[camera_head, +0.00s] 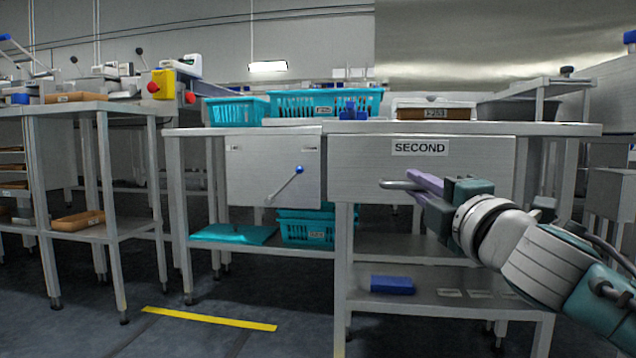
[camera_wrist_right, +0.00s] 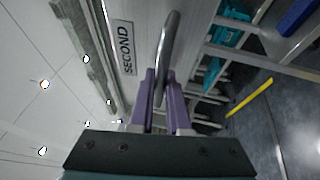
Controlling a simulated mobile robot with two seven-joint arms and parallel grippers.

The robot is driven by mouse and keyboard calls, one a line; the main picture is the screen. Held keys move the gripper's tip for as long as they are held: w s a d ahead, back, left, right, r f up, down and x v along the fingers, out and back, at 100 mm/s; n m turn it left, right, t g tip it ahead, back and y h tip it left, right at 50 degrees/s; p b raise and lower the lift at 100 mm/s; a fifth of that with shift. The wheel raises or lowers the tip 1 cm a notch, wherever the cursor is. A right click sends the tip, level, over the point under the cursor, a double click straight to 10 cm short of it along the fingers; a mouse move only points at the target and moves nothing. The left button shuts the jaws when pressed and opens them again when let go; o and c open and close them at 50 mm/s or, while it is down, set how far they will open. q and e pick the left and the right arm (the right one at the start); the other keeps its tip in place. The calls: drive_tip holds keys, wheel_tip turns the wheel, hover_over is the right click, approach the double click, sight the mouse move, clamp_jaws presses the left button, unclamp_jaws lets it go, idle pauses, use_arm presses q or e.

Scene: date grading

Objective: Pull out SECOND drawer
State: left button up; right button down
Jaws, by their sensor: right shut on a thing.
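The SECOND drawer (camera_head: 470,168) is a grey metal front under the right half of the worktable, with a black-on-white SECOND label (camera_head: 419,148). It looks flush with the table frame. Its bar handle (camera_head: 393,185) sticks out below the label. My right gripper (camera_head: 418,186) comes in from the right and its purple fingers are shut on the handle. In the right wrist view the curved handle (camera_wrist_right: 168,50) runs between the two purple fingers of the gripper (camera_wrist_right: 158,92), and the label (camera_wrist_right: 124,47) shows beside it. My left gripper is not in view.
Teal baskets (camera_head: 325,103) and a brown labelled tray (camera_head: 435,113) stand on the worktable (camera_head: 370,127). Left of the drawer is a panel (camera_head: 262,168) with a blue-knobbed lever (camera_head: 287,183). A blue box (camera_head: 392,285) lies on the lower shelf. Floor in front is clear around a yellow strip (camera_head: 210,319).

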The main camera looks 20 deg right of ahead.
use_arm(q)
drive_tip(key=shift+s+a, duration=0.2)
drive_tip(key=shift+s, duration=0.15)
use_arm(e)
drive_tip(key=shift+s+a, duration=0.2)
drive_tip(key=shift+s, duration=0.15)
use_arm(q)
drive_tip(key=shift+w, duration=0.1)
use_arm(e)
drive_tip(key=c, duration=1.2)
unclamp_jaws()
drive_tip(key=shift+o, duration=0.2)
use_arm(q)
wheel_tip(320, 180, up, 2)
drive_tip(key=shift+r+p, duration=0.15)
drive_tip(key=shift+p, duration=1)
use_arm(e)
drive_tip(key=v, duration=0.9)
drive_tip(key=shift+s, duration=0.45)
